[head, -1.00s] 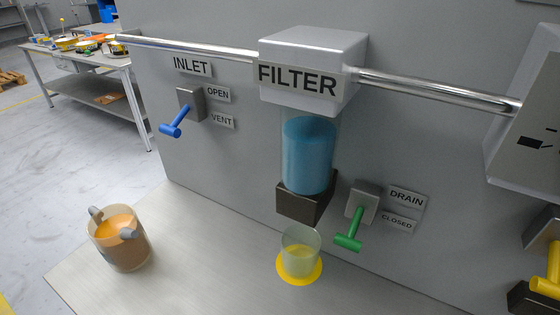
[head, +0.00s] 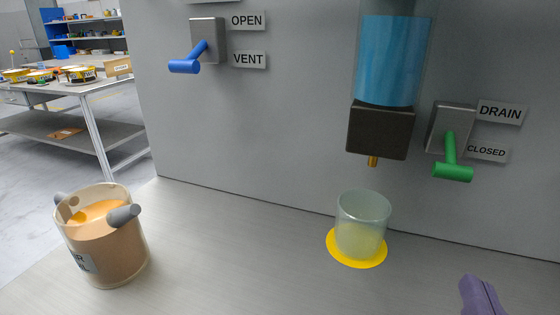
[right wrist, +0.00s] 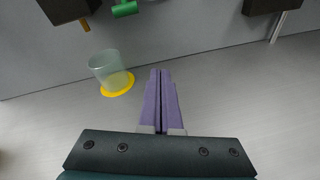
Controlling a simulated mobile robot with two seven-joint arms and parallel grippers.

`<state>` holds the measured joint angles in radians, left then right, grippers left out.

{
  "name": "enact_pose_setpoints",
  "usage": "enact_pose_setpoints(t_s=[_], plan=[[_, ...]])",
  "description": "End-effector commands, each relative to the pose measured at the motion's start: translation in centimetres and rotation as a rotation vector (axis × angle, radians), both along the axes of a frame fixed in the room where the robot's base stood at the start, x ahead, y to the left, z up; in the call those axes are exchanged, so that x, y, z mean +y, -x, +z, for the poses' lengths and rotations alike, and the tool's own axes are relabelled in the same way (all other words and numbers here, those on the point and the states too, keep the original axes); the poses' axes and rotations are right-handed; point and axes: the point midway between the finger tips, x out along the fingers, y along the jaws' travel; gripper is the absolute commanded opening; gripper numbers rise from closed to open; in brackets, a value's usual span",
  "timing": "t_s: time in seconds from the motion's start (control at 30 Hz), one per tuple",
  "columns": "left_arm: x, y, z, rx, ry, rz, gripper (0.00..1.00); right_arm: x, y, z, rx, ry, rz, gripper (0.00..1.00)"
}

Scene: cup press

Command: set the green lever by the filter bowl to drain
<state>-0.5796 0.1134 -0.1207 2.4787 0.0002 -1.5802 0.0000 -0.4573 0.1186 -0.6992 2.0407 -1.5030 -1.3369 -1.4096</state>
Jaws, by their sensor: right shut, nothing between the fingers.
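The green lever (head: 452,160) is on a grey plate beside the filter bowl (head: 390,60), with its handle pointing down near the CLOSED label (head: 487,152); the DRAIN label (head: 500,112) is above. The lever's green end (right wrist: 125,9) also shows at the top of the right wrist view. My right gripper (head: 482,290) shows purple fingers at the bottom right of the head view, below the lever and apart from it. In the right wrist view its fingers (right wrist: 161,72) are together with nothing between them. My left gripper is out of view.
A bucket of orange liquid (head: 105,240) stands at left. A blue lever (head: 190,60) is on the panel. The counter's front middle is clear.

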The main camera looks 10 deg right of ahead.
Motion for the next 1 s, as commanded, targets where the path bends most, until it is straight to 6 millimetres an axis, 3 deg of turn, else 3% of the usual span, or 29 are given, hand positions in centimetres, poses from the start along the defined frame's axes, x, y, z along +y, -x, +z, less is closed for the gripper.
enact_pose_setpoints(t_s=[0.03,0.2,0.53,0.77,1.0], plan=[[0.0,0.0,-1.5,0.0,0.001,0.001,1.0,0.8,-0.2,-0.7,0.003,0.088,0.044,0.0],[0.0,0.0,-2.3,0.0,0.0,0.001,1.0,2.5,-0.5,0.2,0.004,0.287,0.129,0.0],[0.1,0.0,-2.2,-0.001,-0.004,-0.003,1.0,2.8,-0.6,0.7,0.004,0.319,0.14,0.0],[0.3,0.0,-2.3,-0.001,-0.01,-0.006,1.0,2.0,-1.7,0.6,0.003,0.321,0.137,0.0],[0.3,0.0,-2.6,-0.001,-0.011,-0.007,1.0,-0.5,-5.7,0.3,-0.001,0.321,0.135,0.0]])
